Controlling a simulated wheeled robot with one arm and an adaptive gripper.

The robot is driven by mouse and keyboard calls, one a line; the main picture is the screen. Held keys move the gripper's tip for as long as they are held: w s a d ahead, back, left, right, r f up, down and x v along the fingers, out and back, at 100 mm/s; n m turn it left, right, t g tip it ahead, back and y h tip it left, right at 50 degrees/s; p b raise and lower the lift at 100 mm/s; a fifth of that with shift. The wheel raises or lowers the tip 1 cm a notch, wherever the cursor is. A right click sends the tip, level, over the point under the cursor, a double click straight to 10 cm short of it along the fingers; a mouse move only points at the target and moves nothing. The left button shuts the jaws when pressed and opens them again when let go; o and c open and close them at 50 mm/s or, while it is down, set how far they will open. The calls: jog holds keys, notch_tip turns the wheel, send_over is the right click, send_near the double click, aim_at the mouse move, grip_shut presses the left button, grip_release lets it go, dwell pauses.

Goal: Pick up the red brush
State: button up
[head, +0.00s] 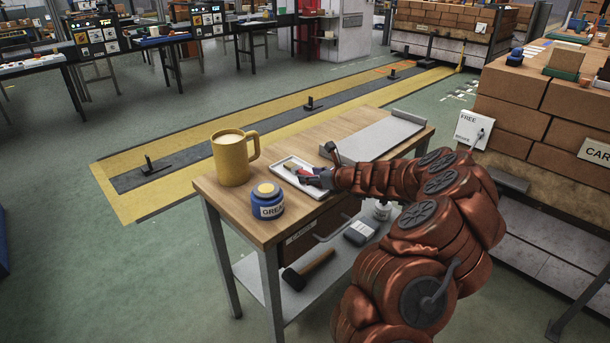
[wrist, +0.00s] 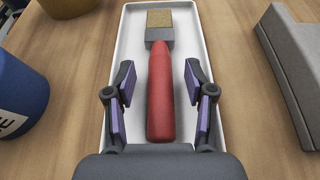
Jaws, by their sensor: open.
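The red brush (wrist: 160,95) lies in a white tray (wrist: 209,52) on the small wooden table. In the wrist view its red handle points toward me and its grey ferrule and tan bristles lie at the far end. My gripper (wrist: 162,92) is open, with one finger on each side of the handle and a gap on both sides. In the head view my gripper (head: 315,178) is over the white tray (head: 283,165), and my arm and gripper hide most of the brush.
A yellow mug (head: 230,160) and a blue jar (head: 267,200) stand left of the tray. A grey metal piece (head: 378,138) lies right of it. The lower shelf holds a hammer (head: 307,270) and a dark box (head: 360,232). Bare wood (head: 290,134) shows behind the tray.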

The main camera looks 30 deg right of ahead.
grip_shut()
dwell(0.3)
